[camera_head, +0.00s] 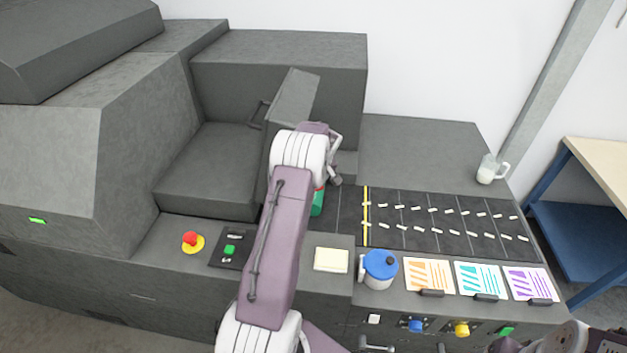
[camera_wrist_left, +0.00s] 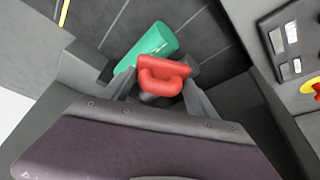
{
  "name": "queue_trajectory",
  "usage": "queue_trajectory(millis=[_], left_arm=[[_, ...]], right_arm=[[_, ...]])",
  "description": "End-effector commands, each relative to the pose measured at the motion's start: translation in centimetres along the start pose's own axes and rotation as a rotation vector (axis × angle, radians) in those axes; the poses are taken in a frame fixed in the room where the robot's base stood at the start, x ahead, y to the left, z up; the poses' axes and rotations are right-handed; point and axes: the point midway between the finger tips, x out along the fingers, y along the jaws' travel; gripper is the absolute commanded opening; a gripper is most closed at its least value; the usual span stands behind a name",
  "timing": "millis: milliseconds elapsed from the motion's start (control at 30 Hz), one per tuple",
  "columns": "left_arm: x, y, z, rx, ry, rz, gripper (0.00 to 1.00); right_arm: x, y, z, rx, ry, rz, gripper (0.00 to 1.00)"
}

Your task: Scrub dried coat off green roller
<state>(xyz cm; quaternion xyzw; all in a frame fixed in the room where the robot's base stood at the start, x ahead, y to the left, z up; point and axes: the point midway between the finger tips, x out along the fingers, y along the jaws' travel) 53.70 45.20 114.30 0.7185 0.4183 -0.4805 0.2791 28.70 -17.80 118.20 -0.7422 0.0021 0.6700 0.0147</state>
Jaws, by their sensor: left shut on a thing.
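My left gripper (camera_wrist_left: 160,92) is shut on a red loop-shaped handle (camera_wrist_left: 163,72), clasped between its two dark fingers. A green roller (camera_wrist_left: 150,44) lies just beyond the handle in the left wrist view, close to it; I cannot tell whether the tool touches it. In the head view the green roller (camera_head: 317,203) shows only in part beside my left wrist, which hides most of the gripper and the held tool. Part of my right arm shows at the bottom right corner, and its jaws cannot be made out.
The grey machine rises at the left and back. A black slatted bed (camera_head: 440,222) with a yellow line lies right. Along the front are a red stop button (camera_head: 191,239), a cream pad (camera_head: 331,260), a blue-lidded pot (camera_head: 380,268) and colour cards (camera_head: 478,279). A mug (camera_head: 490,168) stands back right.

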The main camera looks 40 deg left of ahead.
Motion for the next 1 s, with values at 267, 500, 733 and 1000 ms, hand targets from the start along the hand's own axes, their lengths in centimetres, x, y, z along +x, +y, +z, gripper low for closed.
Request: queue_trajectory(millis=[267, 500, 733, 1000], left_arm=[[3.5, 0.0, 1.5, 0.002, -0.001, -0.001, 0.2], [4.7, 0.0, 2.0, 0.001, 0.0, 0.0, 0.2], [4.6, 0.0, 1.9, 0.001, 0.0, 0.0, 0.2], [4.7, 0.0, 2.0, 0.001, 0.0, 0.0, 0.2]], right_arm=[[2.2, 0.0, 0.2, 0.0, 0.0, 0.0, 0.77], [2.7, 0.1, 0.3, 0.0, 0.0, 0.0, 0.77], [2.6, 0.1, 0.3, 0.0, 0.0, 0.0, 0.77], [2.7, 0.1, 0.3, 0.0, 0.0, 0.0, 0.77]])
